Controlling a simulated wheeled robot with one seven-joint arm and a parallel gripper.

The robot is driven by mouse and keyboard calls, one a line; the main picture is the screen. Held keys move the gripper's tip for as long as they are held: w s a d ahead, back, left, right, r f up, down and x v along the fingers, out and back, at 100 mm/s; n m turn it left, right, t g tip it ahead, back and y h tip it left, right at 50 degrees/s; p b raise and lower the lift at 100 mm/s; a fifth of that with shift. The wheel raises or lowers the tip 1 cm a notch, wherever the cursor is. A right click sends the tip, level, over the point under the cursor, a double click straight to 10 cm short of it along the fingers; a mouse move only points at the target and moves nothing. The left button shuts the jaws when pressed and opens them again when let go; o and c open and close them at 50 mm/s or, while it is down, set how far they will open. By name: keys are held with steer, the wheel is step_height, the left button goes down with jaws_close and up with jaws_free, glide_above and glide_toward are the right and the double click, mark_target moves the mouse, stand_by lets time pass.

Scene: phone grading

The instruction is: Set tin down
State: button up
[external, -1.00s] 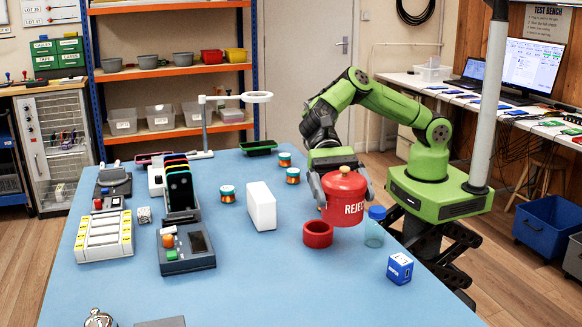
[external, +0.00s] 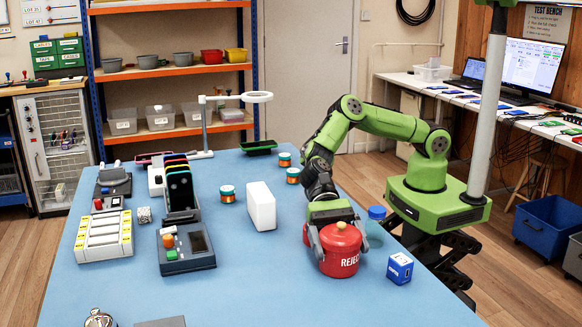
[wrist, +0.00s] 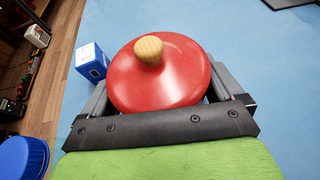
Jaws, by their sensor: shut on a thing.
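The red tin (external: 341,262) with white "REJECT" lettering and a round wooden lid knob is between the jaws of my gripper (external: 337,243). My gripper is shut on its sides. The tin is upright and low, at or just above the blue table; I cannot tell whether its base touches. In the wrist view the tin's red lid (wrist: 165,85) and knob fill the middle, with the gripper's fingers (wrist: 165,105) on both sides. The red ring-like dish seen earlier is now largely hidden behind the tin and gripper.
A blue box (external: 400,268) stands just right of the tin, apart from it. A clear jar with a blue lid (external: 377,213) stands behind it on the right. A white box (external: 261,206) is to the left.

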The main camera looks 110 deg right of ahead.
steer(key=o, duration=0.8)
steer(key=shift+r, duration=0.1)
steer(key=p+v, duration=0.3)
steer(key=v, duration=0.9)
steer(key=s+d+r+n+t+h, duration=0.1)
steer(key=s+d+r+n+h, duration=0.3)
steer(key=s, duration=0.6)
steer(key=s+d+r+n+t+h, duration=0.1)
steer(key=s+d+r+n+h, duration=0.3)
steer(key=s+d+n, duration=0.4)
steer(key=s+d+r+n+t+h, duration=0.2)
steer(key=s+d+r+n+h, duration=0.2)
steer(key=s+d+n, duration=0.3)
steer(key=shift+s+d+r+h, duration=0.1)
steer(key=shift+s+d+h, duration=0.15)
steer(key=shift+s+d, duration=0.7)
steer(key=shift+s+d+f+h, duration=0.1)
steer(key=shift+s+d+h, duration=0.3)
steer(key=shift+s, duration=0.9)
steer(key=shift+s+d+r+h, duration=0.1)
steer(key=shift+s+d+h, duration=0.05)
steer(key=shift+s+d, duration=0.85)
steer(key=shift+s+a, duration=0.1)
steer(key=shift+a, duration=0.1)
